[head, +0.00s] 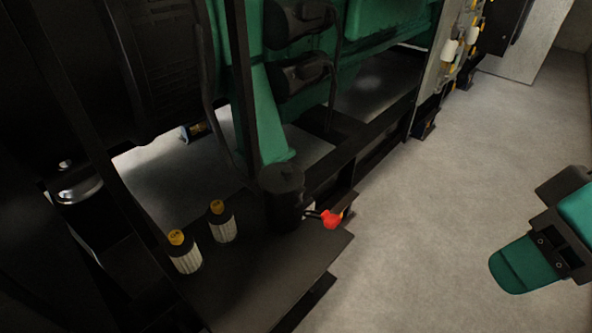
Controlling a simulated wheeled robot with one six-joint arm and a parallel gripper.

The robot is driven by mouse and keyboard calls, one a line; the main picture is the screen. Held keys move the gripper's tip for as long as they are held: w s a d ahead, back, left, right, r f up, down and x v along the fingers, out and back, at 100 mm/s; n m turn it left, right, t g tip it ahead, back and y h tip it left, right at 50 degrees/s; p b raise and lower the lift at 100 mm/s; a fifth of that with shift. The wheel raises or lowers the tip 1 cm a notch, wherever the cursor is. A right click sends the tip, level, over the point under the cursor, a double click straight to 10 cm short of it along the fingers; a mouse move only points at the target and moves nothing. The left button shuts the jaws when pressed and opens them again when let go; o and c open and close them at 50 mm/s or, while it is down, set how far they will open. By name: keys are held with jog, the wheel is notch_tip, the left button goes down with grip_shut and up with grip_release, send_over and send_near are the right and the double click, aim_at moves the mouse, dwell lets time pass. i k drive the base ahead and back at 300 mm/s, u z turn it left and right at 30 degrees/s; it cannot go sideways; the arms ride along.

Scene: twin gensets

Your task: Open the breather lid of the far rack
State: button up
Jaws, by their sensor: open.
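My gripper (530,258), green and black, is at the right edge, partly cut off, over bare floor. It is open, with nothing seen in it, and stands well apart from the machinery. A dark round canister with a flat black lid (282,178) stands upright on the near rack's dark shelf (265,280); its lid looks shut. I cannot tell whether it is a breather. The farther rack (430,85) is at the upper right, with small white and yellow parts (451,48). I cannot make out a breather lid on it.
A red valve handle (332,218) sticks out beside the canister. Two pale filters with yellow caps (221,222) (185,252) stand on the near shelf. A green engine (390,30) and dark frame bars fill the left and top. The grey floor (450,180) on the right is clear.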

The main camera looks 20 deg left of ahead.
aim_at(280, 179)
jog(key=z, duration=0.5)
jog(key=k, duration=1.2)
jog(key=z, duration=0.6)
jog(key=i, duration=0.7)
jog(key=u, duration=0.55)
jog(key=i, duration=1)
jog(key=u, duration=1.2)
jog(key=i, duration=0.5)
jog(key=u, duration=0.35)
